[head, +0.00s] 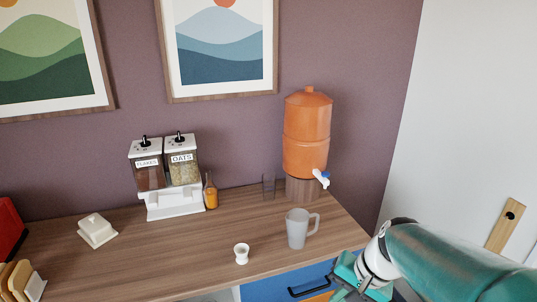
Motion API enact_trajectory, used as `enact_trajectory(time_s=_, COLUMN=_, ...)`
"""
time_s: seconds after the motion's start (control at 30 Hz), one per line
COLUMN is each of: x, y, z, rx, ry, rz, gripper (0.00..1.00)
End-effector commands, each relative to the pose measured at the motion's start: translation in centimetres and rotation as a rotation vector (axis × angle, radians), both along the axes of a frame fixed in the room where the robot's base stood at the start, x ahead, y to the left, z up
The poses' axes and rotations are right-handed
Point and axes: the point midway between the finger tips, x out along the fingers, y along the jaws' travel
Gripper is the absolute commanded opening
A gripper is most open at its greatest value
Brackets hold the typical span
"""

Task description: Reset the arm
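My arm (445,262), teal with white joint parts, enters from the lower right. It reaches to the front right edge of the wooden counter. The near part of my gripper (357,288) shows at the bottom edge, in front of a blue drawer front. Its fingertips are not clear and seem cut off by the frame, so I cannot tell whether it is open or shut. I see nothing held in it. A grey mug (297,230) stands upright on the counter, up and left of my gripper and apart from it.
The wooden counter (190,255) holds a small white cup (241,254), an orange dispenser (307,130) with a tap, a cereal dispenser (170,175), an amber bottle (210,192) and a white butter dish (97,231). A dark drawer handle (312,287) is left of my gripper.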

Motion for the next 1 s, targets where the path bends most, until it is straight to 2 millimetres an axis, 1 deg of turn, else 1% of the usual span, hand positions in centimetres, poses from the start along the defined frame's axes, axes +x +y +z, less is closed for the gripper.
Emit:
enact_trajectory(time_s=0.03, x=-1.0, y=0.3, z=1.1, rx=-0.057, ry=-0.043, rz=0.047, gripper=0.00)
enact_trajectory(time_s=0.2, x=-3.9, y=0.2, z=3.9, rx=-0.238, ry=-0.175, rz=0.179, gripper=0.00)
enact_trajectory(time_s=0.3, x=-5.5, y=-0.1, z=5.4, rx=-0.336, ry=-0.259, rz=0.248, gripper=0.00)
enact_trajectory(time_s=0.43, x=-7.0, y=-0.5, z=6.9, rx=-0.433, ry=-0.348, rz=0.313, gripper=0.00)
enact_trajectory(time_s=0.5, x=-7.5, y=-0.7, z=7.5, rx=-0.467, ry=-0.381, rz=0.334, gripper=0.00)
enact_trajectory(time_s=0.6, x=-7.8, y=-0.9, z=7.8, rx=-0.492, ry=-0.403, rz=0.349, gripper=0.00)
enact_trajectory(time_s=1.0, x=-7.8, y=-0.9, z=7.8, rx=-0.495, ry=-0.405, rz=0.351, gripper=0.00)
